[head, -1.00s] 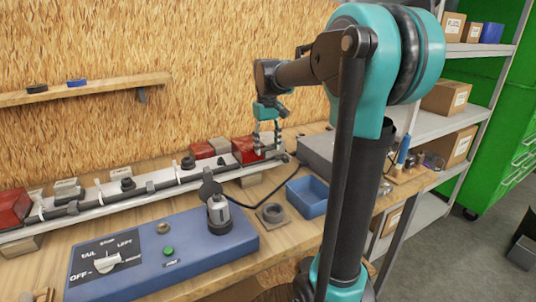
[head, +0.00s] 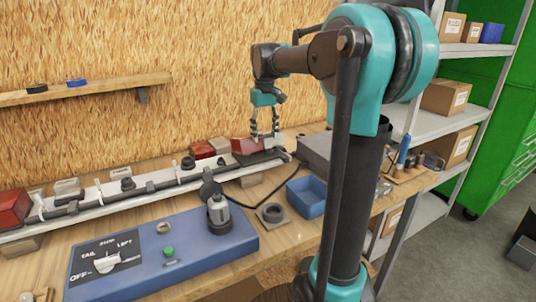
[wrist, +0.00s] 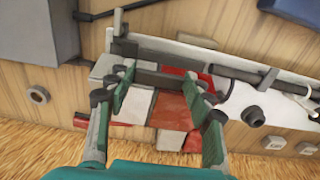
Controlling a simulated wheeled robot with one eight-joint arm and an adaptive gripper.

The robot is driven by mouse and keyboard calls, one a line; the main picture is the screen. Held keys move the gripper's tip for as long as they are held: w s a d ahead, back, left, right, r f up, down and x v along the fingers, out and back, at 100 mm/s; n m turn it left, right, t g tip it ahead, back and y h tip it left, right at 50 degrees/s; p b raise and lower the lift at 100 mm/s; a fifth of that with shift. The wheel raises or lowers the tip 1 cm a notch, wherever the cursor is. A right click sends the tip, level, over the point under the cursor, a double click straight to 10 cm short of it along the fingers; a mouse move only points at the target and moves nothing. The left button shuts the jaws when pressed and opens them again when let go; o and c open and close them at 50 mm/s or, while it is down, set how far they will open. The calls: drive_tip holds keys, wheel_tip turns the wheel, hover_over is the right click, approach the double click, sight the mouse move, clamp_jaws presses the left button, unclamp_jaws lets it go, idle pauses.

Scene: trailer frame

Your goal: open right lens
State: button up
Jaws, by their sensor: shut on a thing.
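The right lens, a red block with a pale section, (head: 245,146) is at the right end of the long light bar (head: 150,190). In the wrist view the red and white lens (wrist: 172,112) lies between the fingers. My gripper (head: 265,136) is shut on the lens from above, with fingers on either side. A dark base (head: 258,158) shows under the lens, which looks raised from it. The wrist view shows my gripper (wrist: 160,92) over the bar's end. The fingers hide parts of the lens edges.
A blue control box (head: 190,250) with a knob stands in front of the bar. A grey box (head: 316,150) stands right of the bar's end. Another red lens (head: 14,208) is at the left end.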

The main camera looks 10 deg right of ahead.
drive_tip(key=shift+r, duration=0.1)
drive_tip(key=shift+w+a+r, duration=0.25)
drive_tip(key=shift+w+r, duration=0.4)
drive_tip(key=shift+r, duration=0.15)
drive_tip(key=shift+w+a+r, duration=0.2)
drive_tip(key=shift+w+r, duration=0.45)
drive_tip(key=shift+r, duration=0.1)
drive_tip(key=shift+w+a+r, duration=0.3)
drive_tip(key=shift+w+r, duration=0.3)
drive_tip(key=shift+w, duration=0.3)
drive_tip(key=shift+w+a+r, duration=0.25)
drive_tip(key=shift+w+r, duration=0.3)
drive_tip(key=shift+w, duration=0.45)
drive_tip(key=shift+w+a+r, duration=0.1)
drive_tip(key=shift+w, duration=0.1)
drive_tip(key=shift+w+a+r, duration=0.15)
drive_tip(key=shift+w+a, duration=0.05)
drive_tip(key=shift+w, duration=0.35)
drive_tip(key=shift+w+a+r, duration=0.1)
drive_tip(key=shift+w+a, duration=0.05)
drive_tip(key=shift+w, duration=0.45)
drive_tip(key=shift+w+a+r, duration=0.15)
drive_tip(key=shift+w+a, duration=0.05)
drive_tip(key=shift+w, duration=0.35)
